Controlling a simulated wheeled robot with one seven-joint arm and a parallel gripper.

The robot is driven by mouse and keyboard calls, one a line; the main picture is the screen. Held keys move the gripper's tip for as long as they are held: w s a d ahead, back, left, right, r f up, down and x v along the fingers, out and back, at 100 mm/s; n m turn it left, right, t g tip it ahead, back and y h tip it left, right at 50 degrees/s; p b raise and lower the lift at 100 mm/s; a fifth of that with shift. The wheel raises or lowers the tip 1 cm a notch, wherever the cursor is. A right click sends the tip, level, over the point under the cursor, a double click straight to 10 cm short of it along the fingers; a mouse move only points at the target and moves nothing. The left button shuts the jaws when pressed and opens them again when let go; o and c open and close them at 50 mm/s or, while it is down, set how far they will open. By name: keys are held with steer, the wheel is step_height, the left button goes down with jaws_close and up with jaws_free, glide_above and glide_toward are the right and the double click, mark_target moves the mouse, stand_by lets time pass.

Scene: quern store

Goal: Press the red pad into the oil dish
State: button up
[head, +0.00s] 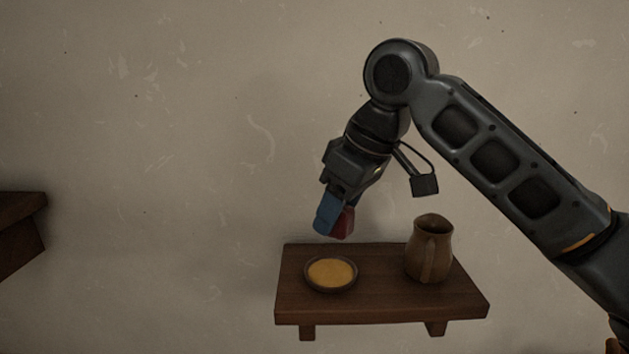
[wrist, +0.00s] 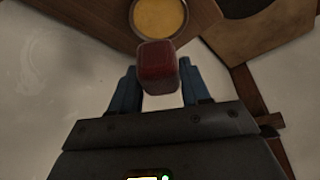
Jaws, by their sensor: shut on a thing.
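The oil dish (head: 311,286) is a small round dark dish with yellow-orange oil in it. It rests at the left of a small wooden shelf, and in the wrist view it shows at the top (wrist: 158,17). My gripper (head: 331,222) has blue fingers and is shut on the red pad (head: 343,224). The pad is a dark red block; in the wrist view it shows between the finger ends (wrist: 157,68). The pad is above the dish and apart from it, tilted with the gripper. The fingers hide part of the pad in the head view.
A brown jug (head: 430,250) stands on the right of the shelf (head: 380,298), close to the dish. Another dark wooden ledge (head: 20,215) is at the far left. A plain plaster wall (head: 180,120) is behind. The space between pad and dish is clear.

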steer(key=shift+s+a+f, duration=0.1)
steer(key=shift+a+f, duration=0.15)
steer(key=shift+a, duration=0.05)
steer(key=shift+a+f+b, duration=0.1)
steer(key=shift+f+b, duration=0.5)
steer(key=shift+b, duration=0.15)
steer(key=b, duration=0.5)
glide_above(323, 270)
steer(key=d, duration=0.1)
steer(key=f, duration=0.4)
steer(key=shift+s+d+f, duration=0.1)
steer(key=shift+s+f, duration=0.15)
steer(key=shift+s, duration=0.05)
steer(key=shift+s+f+p, duration=0.1)
steer(key=shift+f+p, duration=0.25)
steer(key=shift+f, duration=0.4)
stand_by(1.4)
steer(key=shift+r, duration=0.1)
step_height(323, 270, up, 7)
steer(key=p, duration=0.6)
steer(key=shift+r+p, duration=0.15)
steer(key=shift+p, duration=0.25)
